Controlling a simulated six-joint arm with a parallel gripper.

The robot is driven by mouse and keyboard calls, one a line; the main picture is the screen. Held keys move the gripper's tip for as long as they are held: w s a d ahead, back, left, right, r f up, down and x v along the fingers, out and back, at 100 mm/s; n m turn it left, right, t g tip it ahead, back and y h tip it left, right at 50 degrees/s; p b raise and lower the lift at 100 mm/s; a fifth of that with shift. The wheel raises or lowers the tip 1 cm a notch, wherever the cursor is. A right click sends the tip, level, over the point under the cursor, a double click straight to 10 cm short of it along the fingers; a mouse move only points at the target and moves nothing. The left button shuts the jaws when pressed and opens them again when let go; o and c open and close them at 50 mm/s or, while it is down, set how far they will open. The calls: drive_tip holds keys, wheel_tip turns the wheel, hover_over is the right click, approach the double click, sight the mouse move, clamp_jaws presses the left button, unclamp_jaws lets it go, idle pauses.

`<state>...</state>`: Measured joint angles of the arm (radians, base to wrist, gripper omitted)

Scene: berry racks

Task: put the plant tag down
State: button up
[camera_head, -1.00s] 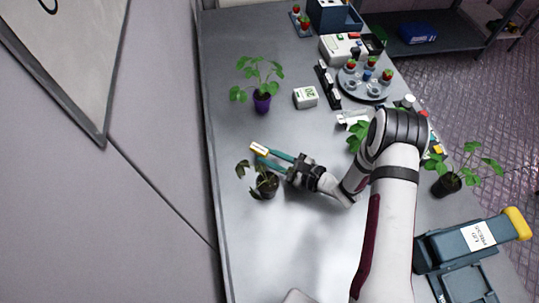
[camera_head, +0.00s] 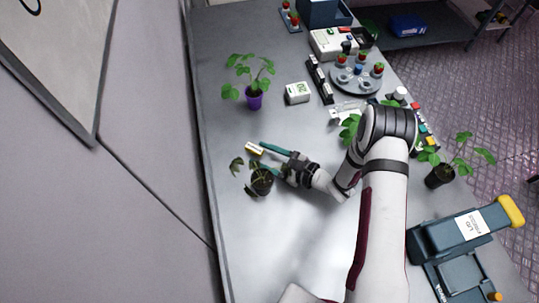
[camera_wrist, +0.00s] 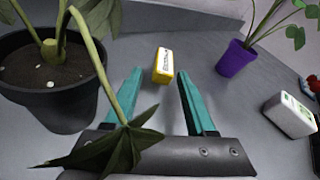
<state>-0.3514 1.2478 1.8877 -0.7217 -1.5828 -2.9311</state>
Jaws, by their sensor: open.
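The plant tag (camera_wrist: 163,66) is a small yellow block with a white printed face. It lies on the grey bench top just at and beyond my fingertips. It also shows in the head view (camera_head: 255,149). My gripper (camera_wrist: 160,74) has two teal fingers, spread open, with a gap visible on each side of the tag. In the head view my gripper (camera_head: 259,151) is low over the bench, reaching left. A drooping plant in a black pot (camera_wrist: 55,103) stands close beside the left finger, and one of its leaves hangs in front of the gripper.
A purple pot (camera_head: 254,101) with a green plant stands behind the tag. A white box (camera_head: 297,93) is right of it. A black rack (camera_head: 319,79) and a round berry tray (camera_head: 357,79) stand farther right. The bench's left part is mostly clear.

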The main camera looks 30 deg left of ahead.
drive_tip(key=v, duration=0.8)
drive_tip(key=r+v, duration=0.1)
drive_tip(key=v, duration=0.3)
drive_tip(key=shift+w, duration=0.1)
